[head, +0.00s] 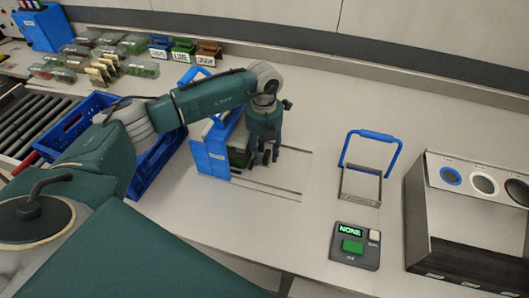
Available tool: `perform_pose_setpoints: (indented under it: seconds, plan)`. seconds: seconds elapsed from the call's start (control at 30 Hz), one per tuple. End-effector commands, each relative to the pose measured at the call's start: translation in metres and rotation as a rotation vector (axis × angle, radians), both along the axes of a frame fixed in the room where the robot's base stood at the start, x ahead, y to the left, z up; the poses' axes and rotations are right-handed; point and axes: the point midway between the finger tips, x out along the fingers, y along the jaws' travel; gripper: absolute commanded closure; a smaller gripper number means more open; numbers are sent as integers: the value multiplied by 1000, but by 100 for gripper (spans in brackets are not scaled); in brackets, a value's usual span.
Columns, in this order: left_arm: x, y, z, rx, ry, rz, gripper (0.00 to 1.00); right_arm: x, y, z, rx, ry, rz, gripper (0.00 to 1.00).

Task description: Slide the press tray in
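The blue press (213,160) stands on the table left of centre in the head view, partly covered by my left arm. Pale rails or slots (270,190) run along the table from its base to the right. My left gripper (264,160) points down just right of the press, close above the rail area. Its fingers are small and dark here, so I cannot tell whether they hold anything. The press tray cannot be made out clearly; it may be hidden by the press and my gripper. My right gripper is out of view.
A blue crate (72,130) stands left of the press beside a roller conveyor (28,118). A blue-handled frame (361,185), a control box reading NONE (354,246) and a metal bin unit (470,225) stand right. Small filled containers are at back left. The table's back middle is clear.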

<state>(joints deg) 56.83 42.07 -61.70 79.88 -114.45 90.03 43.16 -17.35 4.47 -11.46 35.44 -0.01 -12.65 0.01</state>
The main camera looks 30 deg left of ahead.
Motion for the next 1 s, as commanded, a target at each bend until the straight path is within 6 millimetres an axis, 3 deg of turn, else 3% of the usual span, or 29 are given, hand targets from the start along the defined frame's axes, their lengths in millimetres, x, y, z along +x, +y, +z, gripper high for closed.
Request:
perform_pose_setpoints:
  seconds: [0.23, 0.7, 1.0]
  plan:
    - [1, 1, 15, 2, -2, 2, 58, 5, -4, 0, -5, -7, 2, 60]
    - [1, 0, 105, 0, -2, 1, 58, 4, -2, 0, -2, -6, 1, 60]
    - [0, 0, 120, 1, 0, 0, 58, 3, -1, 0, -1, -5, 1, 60]
